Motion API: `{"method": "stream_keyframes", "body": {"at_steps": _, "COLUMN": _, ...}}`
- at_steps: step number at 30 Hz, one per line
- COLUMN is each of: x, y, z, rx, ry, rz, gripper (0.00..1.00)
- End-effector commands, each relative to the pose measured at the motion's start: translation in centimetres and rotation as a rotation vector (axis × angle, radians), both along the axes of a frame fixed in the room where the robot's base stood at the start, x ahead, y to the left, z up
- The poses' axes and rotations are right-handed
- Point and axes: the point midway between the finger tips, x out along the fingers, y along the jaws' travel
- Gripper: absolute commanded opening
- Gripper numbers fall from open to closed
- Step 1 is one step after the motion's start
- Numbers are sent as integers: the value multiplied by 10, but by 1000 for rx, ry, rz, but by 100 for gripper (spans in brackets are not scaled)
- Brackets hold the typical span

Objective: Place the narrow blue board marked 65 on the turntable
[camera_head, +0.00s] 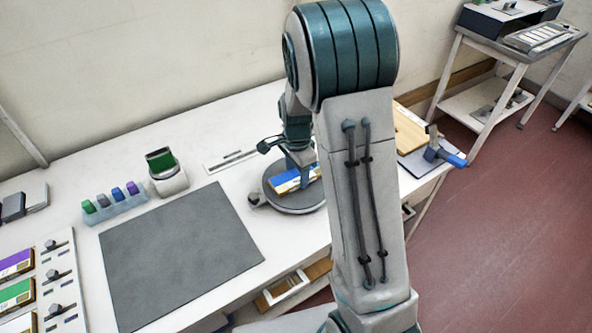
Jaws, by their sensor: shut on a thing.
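The blue board (285,184) with a pale and yellowish edge is at the round grey turntable (297,207), over its upper surface. Its mark is too small to read. My gripper (303,172) is above the turntable, pointing down, and is shut on the blue board. I cannot tell whether the board rests on the disc or is held just above it. My arm hides the right end of the board and part of the turntable's right side.
A dark grey mat (180,255) lies left of the turntable. A rack of coloured knobs (115,207) and a small device with a green screen (165,172) stand behind it. Purple and green boards (15,292) lie at far left. A blue-handled clamp (445,156) is at right.

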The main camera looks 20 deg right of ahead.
Motion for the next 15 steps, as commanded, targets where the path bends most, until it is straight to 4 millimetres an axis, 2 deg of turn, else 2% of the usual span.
{"method": "stream_keyframes", "body": {"at_steps": 7, "x": 0, "y": 0, "z": -4, "rx": 0, "ry": 0, "rz": -1, "gripper": 31}}
{"method": "stream_keyframes", "body": {"at_steps": 8, "x": 0, "y": 0, "z": -4, "rx": 0, "ry": 0, "rz": -1, "gripper": 57}}
{"method": "stream_keyframes", "body": {"at_steps": 10, "x": 0, "y": 0, "z": -3, "rx": 0, "ry": 0, "rz": -1, "gripper": 76}}
{"method": "stream_keyframes", "body": {"at_steps": 15, "x": 0, "y": 0, "z": -3, "rx": 0, "ry": 0, "rz": 0, "gripper": 76}}
